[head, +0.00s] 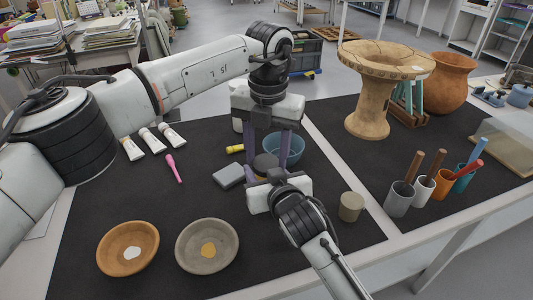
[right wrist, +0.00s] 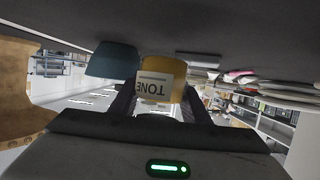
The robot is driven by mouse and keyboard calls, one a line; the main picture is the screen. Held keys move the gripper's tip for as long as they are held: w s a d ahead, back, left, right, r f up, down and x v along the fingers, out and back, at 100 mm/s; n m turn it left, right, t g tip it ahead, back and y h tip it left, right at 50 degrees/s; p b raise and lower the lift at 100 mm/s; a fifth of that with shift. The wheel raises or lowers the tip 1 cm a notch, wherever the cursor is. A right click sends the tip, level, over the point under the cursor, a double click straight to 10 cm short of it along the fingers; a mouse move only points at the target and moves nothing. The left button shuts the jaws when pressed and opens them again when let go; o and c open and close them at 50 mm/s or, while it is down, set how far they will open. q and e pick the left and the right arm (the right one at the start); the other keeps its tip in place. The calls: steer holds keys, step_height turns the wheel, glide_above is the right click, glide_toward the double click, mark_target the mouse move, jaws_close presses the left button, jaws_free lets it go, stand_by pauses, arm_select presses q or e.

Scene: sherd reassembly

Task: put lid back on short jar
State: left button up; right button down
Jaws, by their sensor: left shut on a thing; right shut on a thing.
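In the head view a dark grey round lid (head: 265,161) lies level between the purple fingers of my left gripper (head: 267,158), which is shut on it from above. My right gripper (head: 268,180) comes in low from the front, just below the lid, and is shut on the short jar. The right wrist view, upside down, shows this jar (right wrist: 165,72) as orange-yellow, with a white label reading "TONE", close to the dark mat. The lid and grippers hide the jar in the head view. I cannot tell whether the lid touches the jar's rim.
A blue bowl (head: 289,147) stands just behind the grippers. A grey block (head: 228,176) lies to the left and a beige cylinder (head: 351,207) stands to the right. Two dishes (head: 128,248) sit at front left. Cups with tools (head: 399,198) and a large clay stand (head: 370,105) are at right.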

arm_select(q)
steer(key=m, duration=0.3)
steer(key=shift+m, duration=0.4)
steer(key=o, duration=1.1)
steer(key=shift+o, duration=0.2)
steer(key=shift+s+r, duration=0.15)
steer(key=shift+r, duration=2.15)
steer(key=shift+c, duration=0.3)
steer(key=n, duration=0.2)
steer(key=r+n, duration=0.1)
steer(key=n, duration=0.2)
steer(key=shift+r, duration=0.15)
steer(key=n, duration=0.2)
steer(key=r+n, duration=0.1)
steer(key=n, duration=0.3)
steer(key=shift+r, duration=0.25)
